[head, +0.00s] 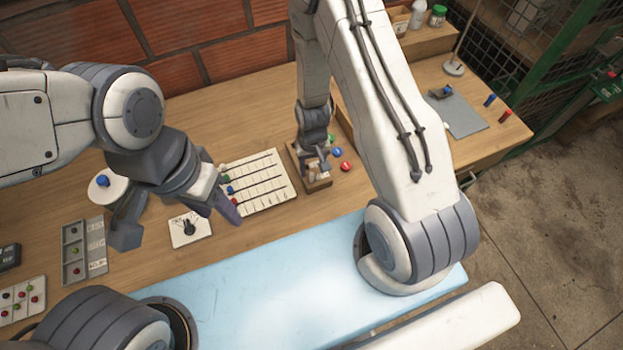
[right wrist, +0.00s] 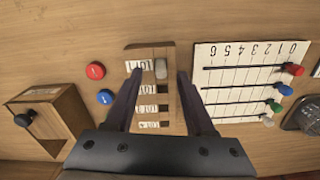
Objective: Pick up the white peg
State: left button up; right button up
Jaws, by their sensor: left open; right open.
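A small wooden rack (right wrist: 168,52) has a column of printed labels. A whitish peg (right wrist: 160,68) stands at the rack's far end, beside the top label. My right gripper (right wrist: 159,74) is open over the rack, its fingers on either side of the peg with a gap to each; contact does not show. In the head view my right gripper (head: 316,163) points down over the rack (head: 318,186), and the peg is hard to make out. Another small white knob (right wrist: 267,120) sits on the numbered board (right wrist: 235,112). My left gripper (head: 172,222) is open and empty above the table.
A red button (right wrist: 95,70) and a blue button (right wrist: 105,97) lie left of the rack in the wrist view. Red, blue and green knobs sit on the numbered board. A wooden box (right wrist: 52,118) stands further left. A light-blue surface (head: 270,290) runs along the front.

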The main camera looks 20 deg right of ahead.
aim_at(312, 174)
notch_tip(312, 174, down, 4)
jog(key=shift+w+r+b, duration=0.1)
jog(key=shift+r+b, duration=0.05)
jog(key=shift+b, duration=1)
jog(key=shift+r, duration=0.1)
grip_shut()
jog(key=shift+r, duration=0.1)
